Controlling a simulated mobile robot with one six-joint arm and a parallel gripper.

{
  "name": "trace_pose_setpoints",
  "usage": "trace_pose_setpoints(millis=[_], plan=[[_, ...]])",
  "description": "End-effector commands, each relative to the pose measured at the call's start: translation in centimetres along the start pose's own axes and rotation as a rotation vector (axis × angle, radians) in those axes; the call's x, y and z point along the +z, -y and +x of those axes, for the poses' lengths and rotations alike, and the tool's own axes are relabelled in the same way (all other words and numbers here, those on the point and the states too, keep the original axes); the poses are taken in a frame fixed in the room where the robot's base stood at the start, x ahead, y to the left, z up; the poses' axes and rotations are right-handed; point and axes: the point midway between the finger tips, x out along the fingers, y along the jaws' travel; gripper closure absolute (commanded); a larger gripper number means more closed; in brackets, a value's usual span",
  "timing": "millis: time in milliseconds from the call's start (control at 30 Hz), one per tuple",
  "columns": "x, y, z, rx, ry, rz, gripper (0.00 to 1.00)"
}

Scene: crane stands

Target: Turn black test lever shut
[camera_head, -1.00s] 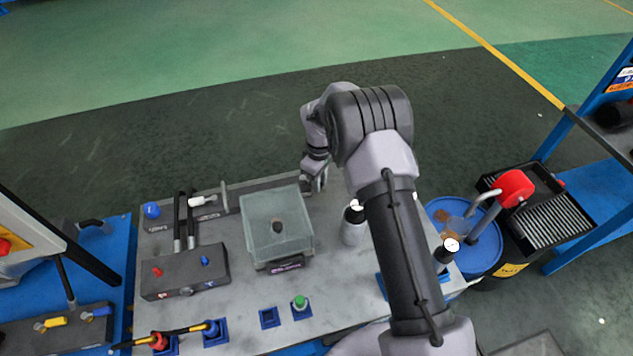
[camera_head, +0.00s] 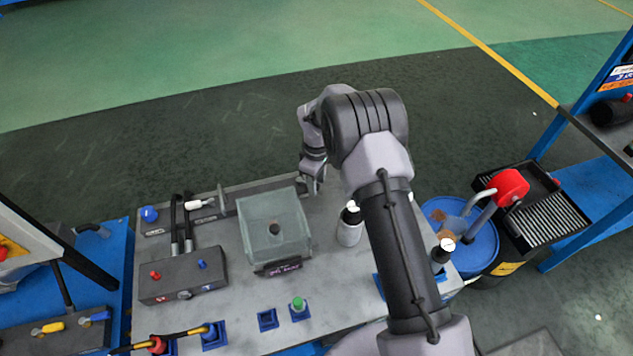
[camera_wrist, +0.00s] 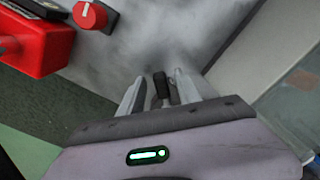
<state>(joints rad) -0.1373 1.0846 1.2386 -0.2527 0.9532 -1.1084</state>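A small black lever (camera_wrist: 160,86) shows in the wrist view, pointing up between the two fingers of my gripper (camera_wrist: 160,92). The fingers stand apart on either side of it, with a gap on its left; on the right I cannot tell whether a finger touches it. In the head view my gripper (camera_head: 312,187) points down at the far edge of the bench, just right of the clear box. The black lever is hidden behind my gripper and arm there.
A clear box (camera_head: 255,215) and a dark bottle with a pale base (camera_head: 349,228) stand close to my gripper on the grey bench (camera_head: 240,300). In the wrist view a red block (camera_wrist: 35,45) and a red knob (camera_wrist: 90,15) lie at upper left.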

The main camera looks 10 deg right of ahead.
Motion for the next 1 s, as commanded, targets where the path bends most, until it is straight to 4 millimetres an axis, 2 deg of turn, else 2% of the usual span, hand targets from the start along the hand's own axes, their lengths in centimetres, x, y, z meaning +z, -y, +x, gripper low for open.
trace_pose_setpoints(millis=[167,267,367,600,700,833,1000], plan=[[0.0,0.0,0.0,-0.001,0.000,0.000,0.60],[0.0,0.0,-1.0,0.001,0.000,0.000,0.60],[0.0,0.0,-3.7,0.001,-0.002,0.001,0.60],[-0.1,-0.1,-12.0,0.002,-0.002,0.001,0.60],[0.0,0.0,-14.6,0.002,-0.001,0.000,0.60],[0.0,0.0,-16.7,0.000,-0.001,0.001,0.60],[0.0,0.0,-17.5,0.000,0.001,0.000,0.60]])
